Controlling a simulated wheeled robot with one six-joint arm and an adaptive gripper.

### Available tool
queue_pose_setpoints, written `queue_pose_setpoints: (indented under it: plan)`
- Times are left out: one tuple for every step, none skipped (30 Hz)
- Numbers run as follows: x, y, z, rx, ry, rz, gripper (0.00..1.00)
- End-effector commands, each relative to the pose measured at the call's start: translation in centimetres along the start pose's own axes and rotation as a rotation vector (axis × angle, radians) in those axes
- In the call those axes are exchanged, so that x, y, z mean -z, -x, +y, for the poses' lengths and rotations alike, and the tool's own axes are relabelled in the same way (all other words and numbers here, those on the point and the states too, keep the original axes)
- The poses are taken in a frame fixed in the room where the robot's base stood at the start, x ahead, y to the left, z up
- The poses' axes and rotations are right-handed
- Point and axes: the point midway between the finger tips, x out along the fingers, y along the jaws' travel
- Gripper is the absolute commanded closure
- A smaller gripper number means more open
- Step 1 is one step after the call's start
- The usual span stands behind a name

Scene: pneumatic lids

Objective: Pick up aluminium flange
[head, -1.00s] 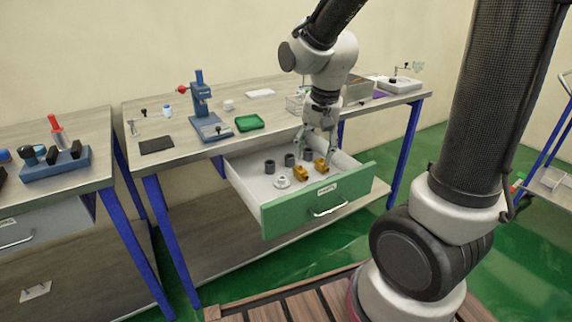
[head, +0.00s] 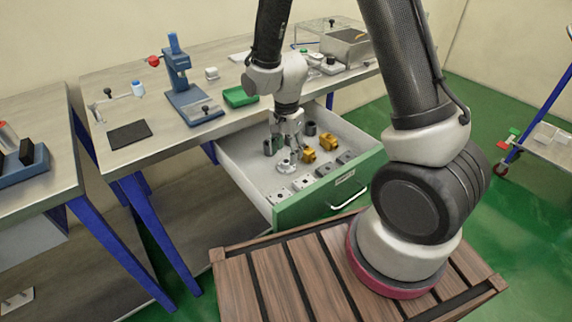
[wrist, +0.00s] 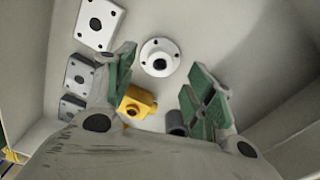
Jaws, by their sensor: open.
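The aluminium flange (head: 286,167) is a pale round disc with a raised hub, lying on the floor of the open drawer (head: 247,176). In the wrist view the flange (wrist: 160,58) shows its dark centre hole and small bolt holes. My gripper (head: 286,146) is open and points down above the flange. In the wrist view the green-padded fingers (wrist: 163,76) are spread wide, with the flange between and slightly beyond their tips. Nothing is held.
Yellow fittings (head: 328,141) and dark cylinders (head: 310,128) lie close by in the drawer. Square plates with holes (head: 303,182) line its green front (head: 330,192). The bench above carries a blue press (head: 185,95) and a green tray (head: 240,97).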

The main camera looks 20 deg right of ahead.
Motion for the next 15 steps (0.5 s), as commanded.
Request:
queue_pose_setpoints:
  plan:
    - [0.0,-1.0,0.1,-0.005,0.000,-0.001,0.46]
    - [0.0,-1.4,0.1,-0.005,0.000,-0.001,0.46]
    - [0.0,-2.1,0.1,-0.005,0.000,-0.001,0.46]
    - [0.0,-2.4,0.1,-0.004,0.000,-0.001,0.46]
    - [0.0,-2.8,0.1,-0.004,0.000,-0.001,0.46]
    - [0.0,-3.1,0.0,-0.003,0.000,-0.001,0.46]
    - [0.0,-3.3,0.0,-0.002,0.000,0.000,0.46]
    - [0.0,-3.4,0.0,-0.001,0.000,0.000,0.46]
    - [0.0,-3.4,0.0,0.000,0.001,0.000,0.46]
    - [0.0,-3.5,0.0,0.000,0.001,0.000,0.46]
    - [0.0,-3.4,0.0,0.000,0.001,0.000,0.46]
    - [0.0,-3.4,0.0,0.000,0.001,0.000,0.46]
    - [0.0,-3.4,0.0,0.000,0.001,0.000,0.46]
    - [0.0,-3.4,0.0,0.000,0.001,0.000,0.46]
    - [0.0,-3.4,0.0,0.000,0.001,0.000,0.51]
